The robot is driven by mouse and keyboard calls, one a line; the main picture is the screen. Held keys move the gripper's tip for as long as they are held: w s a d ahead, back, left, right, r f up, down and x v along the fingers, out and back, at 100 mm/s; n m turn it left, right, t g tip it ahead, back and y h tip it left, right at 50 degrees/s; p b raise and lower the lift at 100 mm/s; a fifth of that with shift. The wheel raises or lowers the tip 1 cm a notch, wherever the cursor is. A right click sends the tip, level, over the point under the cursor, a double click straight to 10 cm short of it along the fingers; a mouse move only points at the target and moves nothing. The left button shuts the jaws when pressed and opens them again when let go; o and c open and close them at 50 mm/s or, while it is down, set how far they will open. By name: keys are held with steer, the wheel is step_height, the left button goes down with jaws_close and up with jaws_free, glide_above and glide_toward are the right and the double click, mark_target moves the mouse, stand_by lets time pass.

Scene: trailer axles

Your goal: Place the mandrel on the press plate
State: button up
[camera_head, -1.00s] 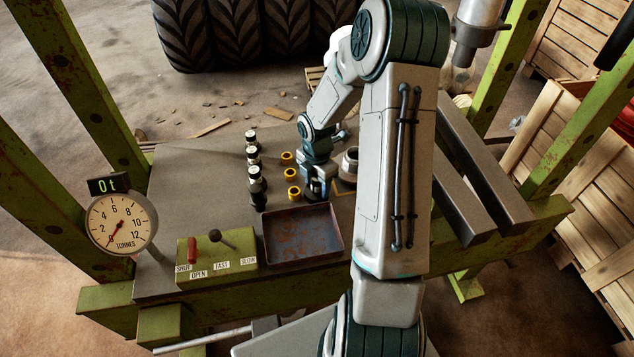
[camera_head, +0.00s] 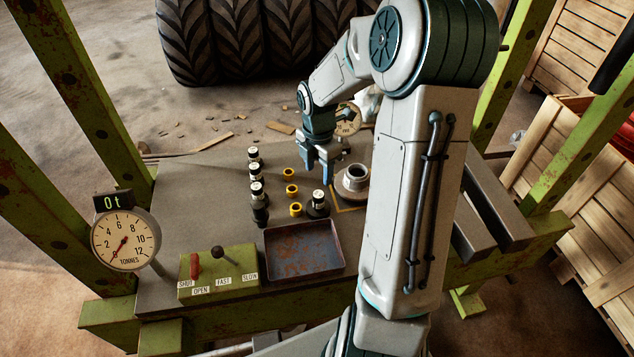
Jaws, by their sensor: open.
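A black mandrel-like piece with a pale top (camera_head: 318,203) stands upright on the grey bench, just right of the front yellow ring. Several similar black pieces with pale tops (camera_head: 257,190) stand in a row to the left; I cannot tell which one the task means. A metal hub with a flange (camera_head: 355,180) stands within yellow marking lines on the bench, right of my gripper; a separate press plate is not clear to see. My gripper (camera_head: 317,172) is open and empty, above and behind the lone black piece, apart from it. My arm hides the bench to the right.
Several yellow rings (camera_head: 291,190) stand in a column between the row and the lone piece. A rusty tray (camera_head: 304,249) lies in front. A lever box (camera_head: 218,272) and a dial gauge (camera_head: 125,240) are at front left. Green posts (camera_head: 60,70) flank the bench.

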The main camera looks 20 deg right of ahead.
steer(key=s+a+r+m+t, duration=0.1)
steer(key=s+a+r+m, duration=0.4)
steer(key=s+m, duration=0.4)
steer(key=s+a+r+m+t, duration=0.1)
steer(key=s+a+r+m, duration=0.4)
steer(key=s+m, duration=0.5)
step_height(320, 180, up, 3)
steer(key=m, duration=0.2)
steer(key=shift+s+f+m+t, duration=0.2)
steer(key=shift+m+t, duration=0.1)
steer(key=shift+t, duration=0.1)
